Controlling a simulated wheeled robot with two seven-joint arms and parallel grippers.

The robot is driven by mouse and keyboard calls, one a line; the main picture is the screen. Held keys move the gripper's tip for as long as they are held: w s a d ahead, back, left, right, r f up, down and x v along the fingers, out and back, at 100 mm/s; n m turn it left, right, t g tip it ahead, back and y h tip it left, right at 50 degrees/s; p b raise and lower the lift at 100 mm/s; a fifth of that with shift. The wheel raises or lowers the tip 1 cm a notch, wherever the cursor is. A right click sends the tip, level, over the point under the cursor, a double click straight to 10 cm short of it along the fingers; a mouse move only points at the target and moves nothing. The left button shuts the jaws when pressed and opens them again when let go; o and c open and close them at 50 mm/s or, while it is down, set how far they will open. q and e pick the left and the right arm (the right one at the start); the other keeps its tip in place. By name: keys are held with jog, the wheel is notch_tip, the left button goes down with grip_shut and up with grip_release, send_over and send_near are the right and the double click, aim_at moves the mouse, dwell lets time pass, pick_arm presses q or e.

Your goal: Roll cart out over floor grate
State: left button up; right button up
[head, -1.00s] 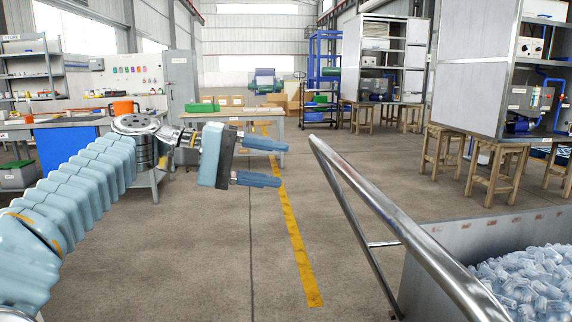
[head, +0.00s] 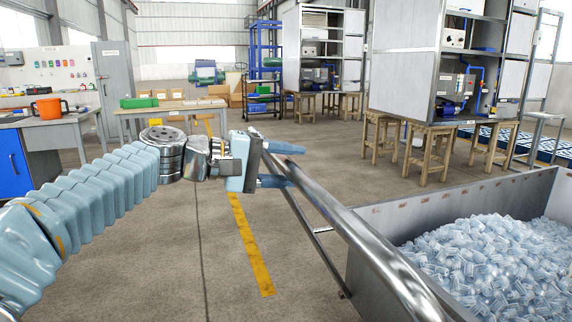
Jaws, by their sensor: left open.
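The cart (head: 397,216) is a grey metal bin at the lower right, filled with tube ice (head: 475,255). Its shiny tubular push handle (head: 345,218) slants from the picture's middle down to the lower right. My left gripper (head: 290,165) is at the handle's far upper end, with its fingers apart at the bar. One finger shows above the bar's end and the other beside it; I cannot tell if they touch it. My right gripper is out of view. No floor grate can be made out with certainty.
Machines on wooden stools (head: 436,150) stand behind the cart. A work table (head: 170,108) with a green box stands at the back left. A yellow floor line (head: 250,245) runs along open concrete left of the handle.

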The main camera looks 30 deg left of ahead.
pick_arm(q)
jog(key=shift+c, duration=0.4)
grip_shut()
jog(key=shift+s+a+f+b, duration=0.15)
jog(key=shift+s+a+b, duration=0.15)
jog(key=shift+a, duration=0.1)
jog(key=shift+v, duration=1.1)
jog(key=shift+o, duration=0.4)
grip_release()
jog(key=shift+w+d+f, duration=0.1)
jog(key=shift+w+f, duration=0.05)
jog(key=v, duration=1.4)
